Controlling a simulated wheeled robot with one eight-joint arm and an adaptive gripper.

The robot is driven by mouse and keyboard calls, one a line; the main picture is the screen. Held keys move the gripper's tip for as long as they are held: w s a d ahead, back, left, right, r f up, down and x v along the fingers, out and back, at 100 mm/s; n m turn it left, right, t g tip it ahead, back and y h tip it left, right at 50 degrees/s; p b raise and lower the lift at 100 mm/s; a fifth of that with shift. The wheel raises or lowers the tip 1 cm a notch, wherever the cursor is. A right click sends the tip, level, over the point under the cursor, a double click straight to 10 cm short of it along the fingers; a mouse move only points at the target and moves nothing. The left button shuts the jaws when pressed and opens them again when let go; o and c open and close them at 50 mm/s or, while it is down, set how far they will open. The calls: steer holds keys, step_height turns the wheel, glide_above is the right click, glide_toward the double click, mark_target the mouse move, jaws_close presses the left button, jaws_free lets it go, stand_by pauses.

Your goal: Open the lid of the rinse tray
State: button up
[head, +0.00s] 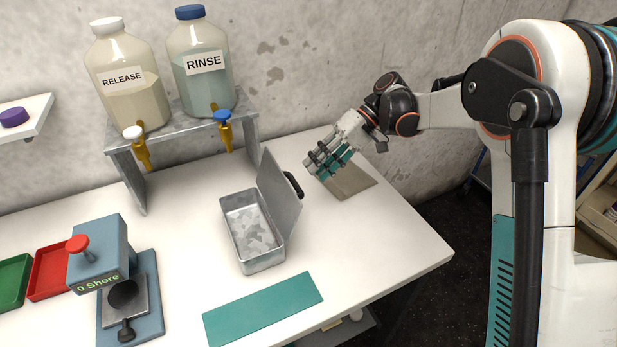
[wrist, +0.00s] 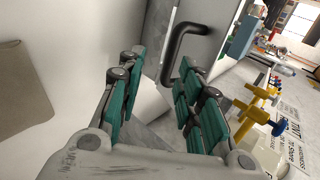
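The metal rinse tray (head: 264,262) stands on the white table, its open top showing a bare metallic inside. Its grey lid (head: 279,196) stands up steeply along the tray's right side. The lid's dark handle (head: 294,186) faces my gripper (head: 318,172), which is just to the right of it. In the wrist view the handle (wrist: 182,45) shows beyond and between the teal-padded fingers of my gripper (wrist: 161,68). The fingers are spread and hold nothing; they appear apart from the handle. The gripper is above a beige mat (head: 352,184).
Bottles labelled RELEASE (head: 130,95) and RINSE (head: 203,75) stand on a metal rack (head: 180,123) with taps. A teal mat (head: 262,308) lies in front of the tray. A hardness tester (head: 103,257) and a red bin (head: 48,272) are at left.

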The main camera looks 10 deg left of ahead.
steer(key=v, duration=0.6)
steer(key=shift+s, duration=0.1)
steer(key=s+d+r+m+t+h, duration=0.45)
steer(key=s+d+r+t, duration=0.25)
steer(key=s+d, duration=0.45)
steer(key=s+d+f+m+t+h, duration=0.1)
steer(key=s+d+f+t+h, duration=0.1)
steer(key=s+d, duration=0.3)
steer(key=s+d+f+m+t+h, duration=0.1)
steer(key=s+d+f+t, duration=0.1)
steer(key=s+d, duration=0.4)
steer(key=s+t, duration=0.1)
steer(key=s, duration=0.3)
steer(key=shift+s+t+h, duration=0.35)
steer(key=shift+s+t, duration=0.05)
